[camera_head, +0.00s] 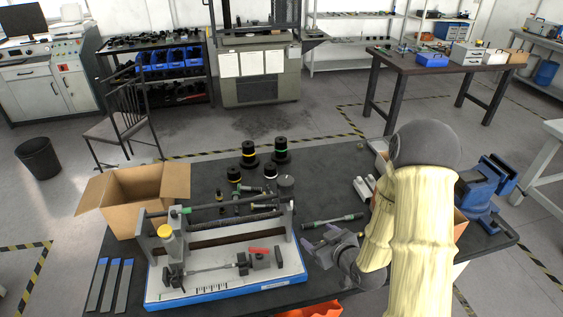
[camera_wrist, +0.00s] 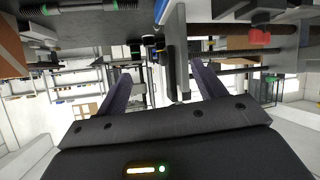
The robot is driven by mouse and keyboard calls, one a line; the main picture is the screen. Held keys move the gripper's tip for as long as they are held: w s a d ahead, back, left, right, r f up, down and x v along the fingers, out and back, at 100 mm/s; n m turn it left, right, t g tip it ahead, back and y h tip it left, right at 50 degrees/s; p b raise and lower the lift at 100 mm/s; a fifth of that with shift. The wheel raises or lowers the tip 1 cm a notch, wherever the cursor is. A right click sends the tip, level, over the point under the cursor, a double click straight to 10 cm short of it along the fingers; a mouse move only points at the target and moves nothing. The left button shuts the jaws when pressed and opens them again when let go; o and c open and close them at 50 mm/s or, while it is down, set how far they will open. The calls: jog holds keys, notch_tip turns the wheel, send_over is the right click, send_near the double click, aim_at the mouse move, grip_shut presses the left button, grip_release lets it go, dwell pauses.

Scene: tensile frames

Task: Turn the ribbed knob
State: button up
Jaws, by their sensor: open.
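The tensile frame, with a white bed and blue edge (camera_head: 225,291), stands at the front of the dark bench. It carries a screw, dark clamp blocks, a red lever (camera_head: 258,250) and a yellow cap (camera_head: 165,231) on its left post. I cannot tell for certain which part is the ribbed knob. My gripper (camera_head: 322,243) is open and empty, just right of the frame's right end plate. In the wrist view my two fingers (camera_wrist: 160,76) are spread, with a dark upright bar (camera_wrist: 177,60) between them in the picture. Contact is not visible.
A green-handled tool (camera_head: 333,220) lies just behind my gripper. Black stacked weights (camera_head: 281,151) and a grey round piece (camera_head: 286,181) stand behind the frame. An open carton (camera_head: 137,195) is at left, a blue vise (camera_head: 486,187) at right. Grey strips (camera_head: 110,286) lie front left.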

notch_tip(320, 180, up, 9)
jog(key=s+a+t+y+p, duration=0.1)
jog(key=a+t+y+p, duration=0.1)
jog(key=p, duration=0.4)
jog(key=shift+s+m+t+y+p, duration=0.4)
jog(key=shift+t+y, duration=0.3)
jog(key=shift+t, duration=0.4)
jog(key=shift+w+f+b, duration=0.1)
jog(key=shift+w+b, duration=0.05)
jog(key=shift+b, duration=0.35)
jog(key=b+x, duration=0.2)
jog(key=b, duration=0.4)
jog(key=shift+w+f, duration=0.1)
jog(key=b, duration=0.3)
jog(key=shift+w+a, duration=0.2)
